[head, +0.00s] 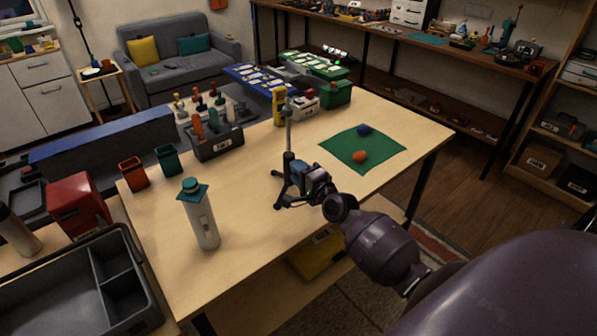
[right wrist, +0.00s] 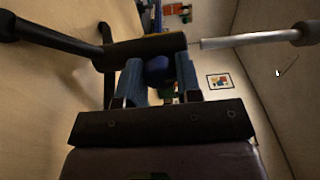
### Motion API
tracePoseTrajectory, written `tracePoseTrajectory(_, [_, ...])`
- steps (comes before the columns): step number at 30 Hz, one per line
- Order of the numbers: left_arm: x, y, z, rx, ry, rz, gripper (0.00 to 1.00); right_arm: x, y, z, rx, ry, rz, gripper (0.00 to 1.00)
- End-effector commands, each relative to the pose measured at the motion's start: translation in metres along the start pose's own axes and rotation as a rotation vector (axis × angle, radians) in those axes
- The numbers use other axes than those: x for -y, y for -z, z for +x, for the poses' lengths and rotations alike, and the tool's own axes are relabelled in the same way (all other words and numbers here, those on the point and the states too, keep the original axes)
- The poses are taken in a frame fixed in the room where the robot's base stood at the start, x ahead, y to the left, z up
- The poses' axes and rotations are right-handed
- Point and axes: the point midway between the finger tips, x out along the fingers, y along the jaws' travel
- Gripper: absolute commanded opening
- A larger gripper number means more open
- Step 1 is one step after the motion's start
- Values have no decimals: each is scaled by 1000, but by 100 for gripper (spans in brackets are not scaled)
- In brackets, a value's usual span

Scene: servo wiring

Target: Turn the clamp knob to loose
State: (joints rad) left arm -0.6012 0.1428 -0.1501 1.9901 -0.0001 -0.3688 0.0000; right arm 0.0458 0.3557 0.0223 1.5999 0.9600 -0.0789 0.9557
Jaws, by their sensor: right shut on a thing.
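A stand with a black tripod base (head: 283,200) and a silver pole (head: 289,122) stands upright near the table's front edge, in the middle of the head view. My right gripper (head: 308,180) is at the stand's lower black part. In the right wrist view, its two blue fingers (right wrist: 159,80) are shut on a dark blue clamp knob (right wrist: 158,68) beside the black clamp body (right wrist: 135,50). The silver pole (right wrist: 245,39) runs off to the right there. The knob's marking and turn angle cannot be read. My left gripper is out of view.
A white bottle with a teal cap (head: 201,220) stands to the left on the wooden table (head: 255,245). A green mat (head: 336,147) with an orange lump (head: 360,156) and a blue one (head: 364,129) lies right of the stand. A tool caddy (head: 218,145) stands behind.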

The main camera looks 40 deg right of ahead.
Motion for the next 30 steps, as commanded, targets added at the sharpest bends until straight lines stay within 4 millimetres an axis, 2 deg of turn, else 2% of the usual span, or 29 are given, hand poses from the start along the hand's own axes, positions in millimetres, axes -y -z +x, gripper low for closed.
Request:
tracePoseTrajectory(11, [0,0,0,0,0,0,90,0,0,0,0,0,-4,8])
tracePoseTrajectory(12, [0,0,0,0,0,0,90,0,0,0,0,0,-4,38])
tracePoseTrajectory(16, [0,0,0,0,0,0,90,0,0,0,0,0,-4,58])
tracePoseTrajectory(25, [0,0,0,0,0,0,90,0,0,-1,0,-1,-3,58])
tracePoseTrajectory(30, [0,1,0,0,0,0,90,-1,0,-14,0,-1,-3,58])
